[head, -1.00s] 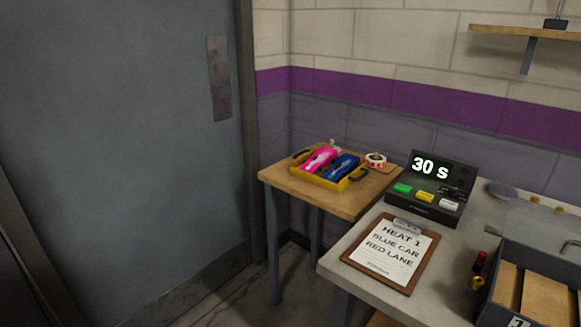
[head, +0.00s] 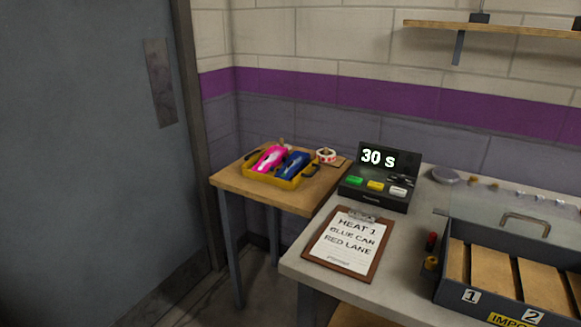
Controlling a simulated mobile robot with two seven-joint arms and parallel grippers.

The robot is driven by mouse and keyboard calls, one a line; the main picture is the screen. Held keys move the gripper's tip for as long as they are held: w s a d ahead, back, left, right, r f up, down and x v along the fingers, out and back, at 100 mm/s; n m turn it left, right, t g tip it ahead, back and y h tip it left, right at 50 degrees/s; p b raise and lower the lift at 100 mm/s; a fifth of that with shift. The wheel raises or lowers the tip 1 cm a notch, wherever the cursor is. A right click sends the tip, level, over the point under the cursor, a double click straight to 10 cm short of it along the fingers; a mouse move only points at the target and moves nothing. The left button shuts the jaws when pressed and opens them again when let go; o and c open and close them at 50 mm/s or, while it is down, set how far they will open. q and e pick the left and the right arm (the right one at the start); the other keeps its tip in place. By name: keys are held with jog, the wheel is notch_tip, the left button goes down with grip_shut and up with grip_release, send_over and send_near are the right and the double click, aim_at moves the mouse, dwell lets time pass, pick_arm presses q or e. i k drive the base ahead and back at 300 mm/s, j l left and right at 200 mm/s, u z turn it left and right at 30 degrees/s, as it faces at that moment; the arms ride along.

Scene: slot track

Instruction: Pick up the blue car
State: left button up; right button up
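The blue car (head: 292,165) lies in a yellow tray (head: 285,184) on a small wooden table (head: 231,182) in the head view. A pink car (head: 268,158) lies beside it on the left in the same tray. Neither of my grippers is in view, and no gripper is seen near the tray.
A roll of red and white tape (head: 326,156) sits right of the tray. The grey bench (head: 409,236) to the right holds a timer box (head: 380,178) reading 30 s, a clipboard (head: 346,243) and a crate of numbered wooden slots (head: 455,290). A grey door (head: 85,150) stands left.

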aim_at(297, 161)
jog(key=i+j+z, duration=0.8)
jog(key=j+z, duration=0.6)
jog(key=j, duration=0.3)
